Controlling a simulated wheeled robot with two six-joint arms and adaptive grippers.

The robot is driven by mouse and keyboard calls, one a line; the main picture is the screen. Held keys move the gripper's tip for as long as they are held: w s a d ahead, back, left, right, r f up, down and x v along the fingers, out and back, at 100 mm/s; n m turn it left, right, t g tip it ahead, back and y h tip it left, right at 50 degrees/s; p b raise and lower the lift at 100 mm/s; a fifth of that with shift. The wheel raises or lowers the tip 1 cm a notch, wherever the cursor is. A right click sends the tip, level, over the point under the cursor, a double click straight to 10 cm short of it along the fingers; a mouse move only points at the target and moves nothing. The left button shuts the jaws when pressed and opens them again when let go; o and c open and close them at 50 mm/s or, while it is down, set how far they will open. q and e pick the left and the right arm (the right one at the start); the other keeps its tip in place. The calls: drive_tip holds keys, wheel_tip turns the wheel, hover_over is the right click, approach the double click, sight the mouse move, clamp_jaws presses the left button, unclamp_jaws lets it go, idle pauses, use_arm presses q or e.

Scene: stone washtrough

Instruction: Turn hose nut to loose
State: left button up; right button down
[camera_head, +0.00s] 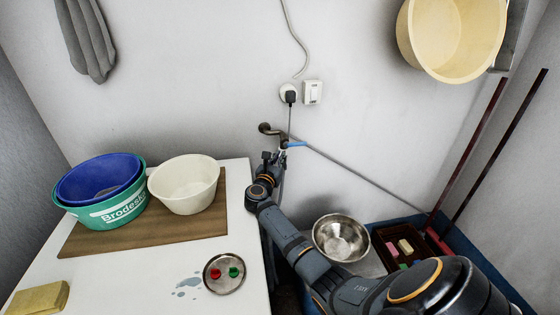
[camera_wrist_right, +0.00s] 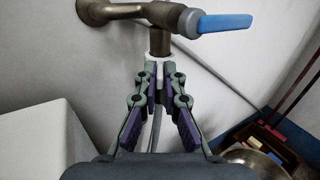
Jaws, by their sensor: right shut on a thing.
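A brass tap with a blue lever (camera_wrist_right: 222,22) sticks out of the back wall; its blue lever also shows in the head view (camera_head: 297,144). A pale hose nut (camera_wrist_right: 160,60) sits under the tap's downward spout, with a grey hose hanging below it. My right gripper (camera_wrist_right: 160,72) is below the spout, its two fingers shut on the hose nut from either side. In the head view my right gripper (camera_head: 274,160) is just under the tap, and the nut is hidden there. My left gripper is not in view.
A white table (camera_head: 150,270) to the left bears blue, green and cream basins on a brown board. A metal bowl (camera_head: 341,238) and a dark tray of soaps (camera_head: 405,245) lie at the lower right. A socket with a plug (camera_head: 290,96) is above the tap.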

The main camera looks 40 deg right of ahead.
idle(0.5)
drive_tip(key=c, duration=1.5)
unclamp_jaws()
